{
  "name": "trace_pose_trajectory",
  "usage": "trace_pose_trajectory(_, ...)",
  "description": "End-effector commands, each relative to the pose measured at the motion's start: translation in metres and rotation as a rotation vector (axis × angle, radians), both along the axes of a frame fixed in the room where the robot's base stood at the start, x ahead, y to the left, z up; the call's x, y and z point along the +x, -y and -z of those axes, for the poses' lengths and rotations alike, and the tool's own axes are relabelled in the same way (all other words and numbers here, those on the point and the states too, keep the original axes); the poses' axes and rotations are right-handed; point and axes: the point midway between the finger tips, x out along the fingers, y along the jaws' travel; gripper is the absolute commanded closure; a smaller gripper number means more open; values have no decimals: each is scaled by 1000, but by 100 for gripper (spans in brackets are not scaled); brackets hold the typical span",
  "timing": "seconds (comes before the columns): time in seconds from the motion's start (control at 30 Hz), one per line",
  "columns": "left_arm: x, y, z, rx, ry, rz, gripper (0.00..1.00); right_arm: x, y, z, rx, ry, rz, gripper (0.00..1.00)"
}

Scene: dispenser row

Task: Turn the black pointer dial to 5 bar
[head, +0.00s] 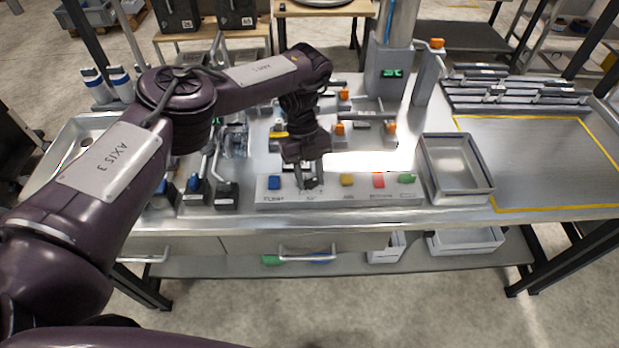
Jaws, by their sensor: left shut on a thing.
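A pale control panel (300,198) lies along the front of the steel bench. It carries a blue control (273,182), a yellow one (347,179), a red one (378,180) and a green one (406,178). My left gripper (308,183) points down at the panel between the blue and yellow controls. It is shut on the black pointer dial there, which the fingers mostly hide. The pointer's direction and the scale marks are too small to read. My right gripper is not in view.
A steel tray (457,168) stands right of the panel. Black boxes with levers (227,195) stand left of it. A column with a green display (391,73) rises behind. A yellow-outlined area (540,150) at the right is clear. A drawer handle (307,252) juts out below the front edge.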

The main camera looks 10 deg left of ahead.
Motion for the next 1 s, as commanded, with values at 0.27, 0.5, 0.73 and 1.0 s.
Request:
trace_pose_trajectory(0.27,1,0,0,0,2,52,88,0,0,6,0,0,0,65)
trace_pose_trajectory(0.5,0,0,0,-1,2,56,88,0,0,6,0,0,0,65)
trace_pose_trajectory(0.73,0,0,0,0,0,55,55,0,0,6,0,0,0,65)
trace_pose_trajectory(1.0,0,0,0,0,0,55,44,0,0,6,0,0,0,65)
